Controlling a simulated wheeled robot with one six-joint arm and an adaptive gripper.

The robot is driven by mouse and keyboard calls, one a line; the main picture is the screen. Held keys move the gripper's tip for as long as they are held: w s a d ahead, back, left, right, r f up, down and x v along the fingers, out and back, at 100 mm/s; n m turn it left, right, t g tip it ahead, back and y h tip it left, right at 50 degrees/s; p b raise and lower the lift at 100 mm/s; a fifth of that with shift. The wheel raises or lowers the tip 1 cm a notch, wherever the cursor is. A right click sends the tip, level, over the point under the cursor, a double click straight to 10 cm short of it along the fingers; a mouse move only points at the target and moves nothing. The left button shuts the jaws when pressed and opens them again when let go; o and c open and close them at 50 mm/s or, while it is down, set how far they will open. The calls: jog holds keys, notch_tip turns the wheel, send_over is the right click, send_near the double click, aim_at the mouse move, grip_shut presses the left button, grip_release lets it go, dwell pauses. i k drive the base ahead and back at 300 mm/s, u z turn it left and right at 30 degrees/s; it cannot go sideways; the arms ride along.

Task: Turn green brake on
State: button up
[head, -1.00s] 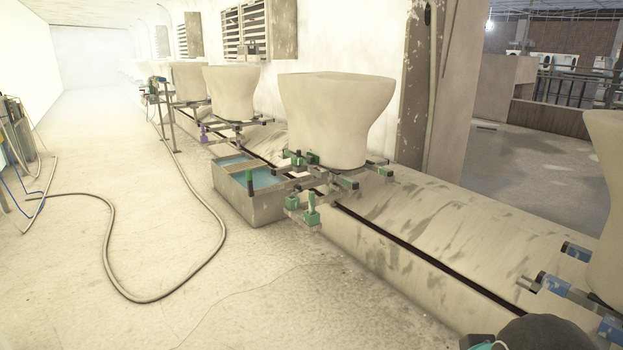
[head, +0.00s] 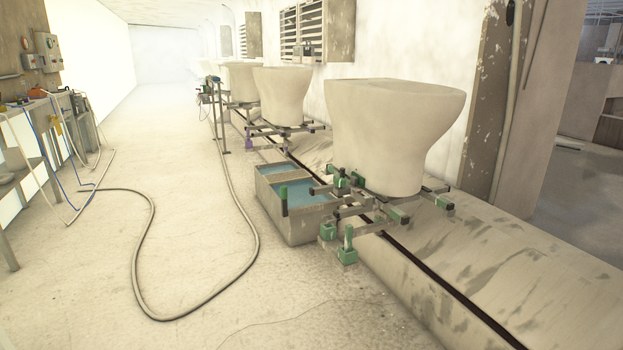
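The nearest carousel stand has green-marked arms and carries a large cream ceramic piece (head: 393,135). A green brake part (head: 347,251) with an upright lever hangs low at the front of this stand. Another green block (head: 328,231) sits just left of it. A green upright handle (head: 284,202) stands further left, in front of the water trough. Which of these green parts is the brake, and whether it is on, I cannot tell for sure. My gripper is not in view.
A trough (head: 290,222) with blue water stands beside the green stand. A hose (head: 200,312) loops across the floor. A workbench (head: 40,150) with tools is at the left. A purple-marked stand (head: 249,138) is further back.

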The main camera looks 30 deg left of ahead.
aim_at(283, 189)
jog(key=u, duration=0.2)
jog(key=i, duration=1.7)
jog(key=u, duration=1.4)
jog(key=i, duration=0.95)
jog(key=u, duration=1)
jog(key=i, duration=0.25)
jog(key=u, duration=0.3)
